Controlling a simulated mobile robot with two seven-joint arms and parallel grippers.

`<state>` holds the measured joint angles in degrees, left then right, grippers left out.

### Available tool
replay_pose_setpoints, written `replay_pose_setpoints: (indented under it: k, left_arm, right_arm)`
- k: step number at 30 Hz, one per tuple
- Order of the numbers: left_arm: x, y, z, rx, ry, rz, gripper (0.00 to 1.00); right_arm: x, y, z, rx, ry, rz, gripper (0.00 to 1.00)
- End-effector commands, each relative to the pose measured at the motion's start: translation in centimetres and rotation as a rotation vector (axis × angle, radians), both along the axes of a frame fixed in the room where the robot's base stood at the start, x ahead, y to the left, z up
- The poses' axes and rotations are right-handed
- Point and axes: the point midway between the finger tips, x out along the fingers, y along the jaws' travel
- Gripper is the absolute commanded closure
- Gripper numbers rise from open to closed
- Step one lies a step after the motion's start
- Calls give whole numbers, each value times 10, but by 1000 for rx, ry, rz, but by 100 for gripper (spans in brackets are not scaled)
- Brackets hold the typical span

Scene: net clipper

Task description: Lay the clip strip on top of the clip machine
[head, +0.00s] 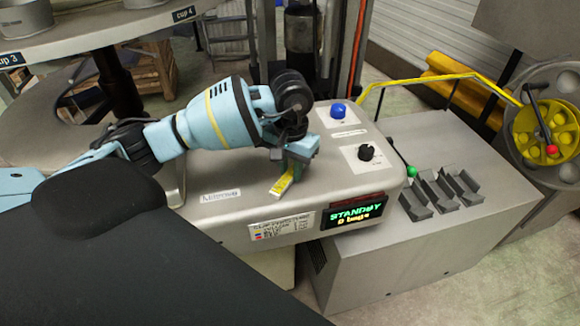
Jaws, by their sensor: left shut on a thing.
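The clip machine (225,222) is a grey metal housing with a blue button, a black knob and a display reading "STANDBY". My left gripper (290,170) points down over its top, in front of the knob panel. It is shut on the clip strip (282,185), a small yellow and pale piece whose lower end shows below the fingers. The strip is tilted and its upper part is hidden by the gripper. I cannot tell whether its lower end touches the machine top. My right gripper is not in view.
A lower grey cabinet (400,265) with several slotted holders (440,192) and a green-knobbed lever (411,171) stands to the right. The machine top left of the gripper is clear.

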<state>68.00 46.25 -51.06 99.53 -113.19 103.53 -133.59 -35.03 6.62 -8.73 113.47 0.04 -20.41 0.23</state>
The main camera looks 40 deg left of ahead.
Motion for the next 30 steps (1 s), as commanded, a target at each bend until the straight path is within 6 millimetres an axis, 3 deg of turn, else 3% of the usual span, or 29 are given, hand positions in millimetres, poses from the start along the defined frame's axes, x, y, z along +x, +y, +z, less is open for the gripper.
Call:
replay_pose_setpoints:
  k: [5,6,11,23,30]
  left_arm:
    - [0,0,-5,0,2,0,100]
    - [0,0,-5,0,2,0,77]
    - [0,0,-4,0,0,0,56]
    - [1,0,5,-1,-3,0,56]
    - [1,0,45,-1,-5,1,56]
  right_arm:
    - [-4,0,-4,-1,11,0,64]
    - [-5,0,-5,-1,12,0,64]
    - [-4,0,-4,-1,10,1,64]
    - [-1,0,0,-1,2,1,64]
    - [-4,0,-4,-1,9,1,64]
